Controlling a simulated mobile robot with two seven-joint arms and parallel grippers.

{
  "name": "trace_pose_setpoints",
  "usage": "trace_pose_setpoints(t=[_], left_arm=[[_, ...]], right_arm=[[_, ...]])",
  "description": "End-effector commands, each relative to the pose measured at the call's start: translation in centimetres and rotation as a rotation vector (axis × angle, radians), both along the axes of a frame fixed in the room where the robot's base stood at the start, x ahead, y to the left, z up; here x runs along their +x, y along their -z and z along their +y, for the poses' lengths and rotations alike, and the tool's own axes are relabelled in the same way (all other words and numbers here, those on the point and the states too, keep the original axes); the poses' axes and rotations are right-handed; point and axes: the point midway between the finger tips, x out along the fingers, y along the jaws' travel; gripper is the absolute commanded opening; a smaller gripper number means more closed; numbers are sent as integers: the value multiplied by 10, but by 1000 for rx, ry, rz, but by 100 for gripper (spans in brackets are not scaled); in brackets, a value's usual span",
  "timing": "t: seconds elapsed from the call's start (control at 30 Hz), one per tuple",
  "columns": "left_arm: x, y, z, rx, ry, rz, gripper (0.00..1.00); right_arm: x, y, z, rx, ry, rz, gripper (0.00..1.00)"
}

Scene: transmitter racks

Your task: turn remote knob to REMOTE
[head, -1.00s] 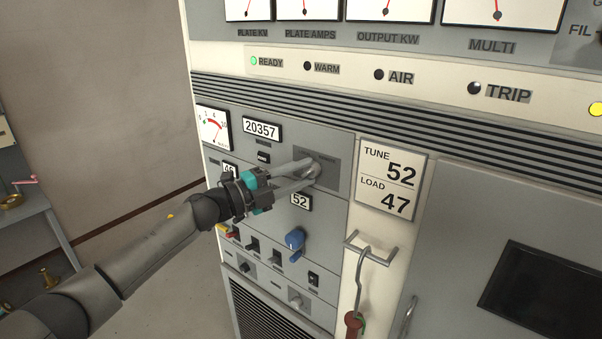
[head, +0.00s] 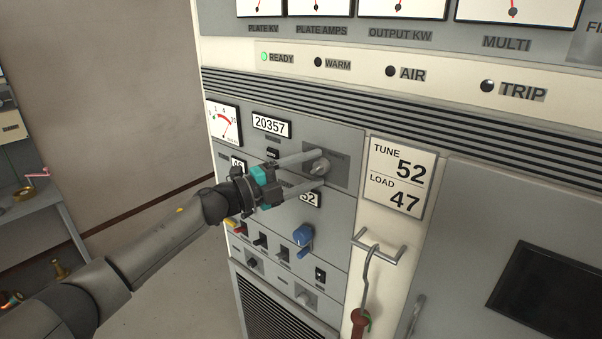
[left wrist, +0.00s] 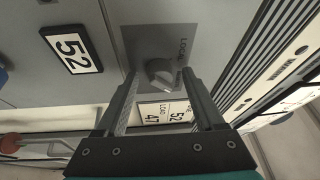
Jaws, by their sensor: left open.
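The remote knob (head: 320,167) is a small grey round knob on a darker grey plate (head: 340,160) on the rack's front panel. In the left wrist view the knob (left wrist: 161,74) has a raised grip bar, and the word LOCAL is readable beside it. Other lettering on the plate is too small or hidden to read. My left gripper (head: 317,170) is open, with one finger above the knob and one below it in the head view. In the left wrist view its fingers (left wrist: 159,88) stand on either side of the knob, with gaps. My right gripper is not in view.
A blue knob (head: 303,235) and several small switches sit lower on the panel. A metal bracket (head: 378,246) with a hanging red-handled hook (head: 358,322) is to the right. A TUNE/LOAD card (head: 397,175) is right of the knob. Open floor lies at left.

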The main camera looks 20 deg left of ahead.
Motion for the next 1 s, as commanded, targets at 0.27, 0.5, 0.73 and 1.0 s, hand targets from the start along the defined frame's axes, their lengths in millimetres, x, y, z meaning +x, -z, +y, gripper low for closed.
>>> trace_pose_setpoints(t=[0.27,0.5,0.73,1.0], left_arm=[[-24,6,22,3,-1,2,70],[-56,11,51,5,-1,4,70],[-81,13,74,3,-1,4,70],[-102,15,94,1,-1,3,70]], right_arm=[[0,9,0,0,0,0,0],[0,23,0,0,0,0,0],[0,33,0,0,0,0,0],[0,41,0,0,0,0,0]])
